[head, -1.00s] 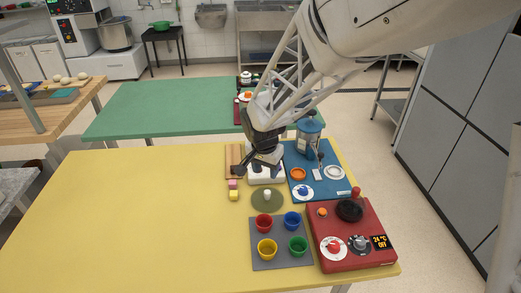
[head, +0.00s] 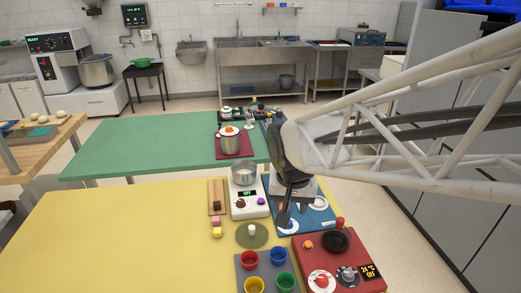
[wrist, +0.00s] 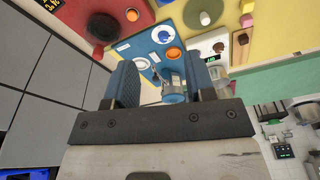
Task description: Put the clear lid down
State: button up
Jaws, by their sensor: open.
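The clear lid (head: 252,236) appears as an olive-tinted see-through disc with a white knob. It lies flat on the yellow table, in front of the white scale. In the wrist view the lid (wrist: 205,8) shows at the top edge. My gripper (head: 284,220) is over the blue mat, to the right of the lid and apart from it. In the wrist view my gripper (wrist: 163,85) has its two blue fingers spread. A blue-capped jar (wrist: 172,88) shows between them; I cannot tell how far below it is.
A steel pot (head: 244,173) is at the white scale (head: 247,213). Coloured cups stand on a grey mat (head: 243,272) in front of the lid. A red burner unit (head: 318,250) is at the right. The yellow table's left side (head: 110,240) is clear.

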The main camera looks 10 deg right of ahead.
jog(key=s+d+r+n, duration=0.1)
jog(key=s, duration=0.5)
jog(key=s+d+r+n, duration=0.1)
jog(key=s+d+r, duration=0.1)
jog(key=s, duration=0.4)
jog(key=shift+s+r+n+t, duration=0.2)
jog(key=shift+n+t, duration=0.1)
jog(key=shift+n, duration=0.1)
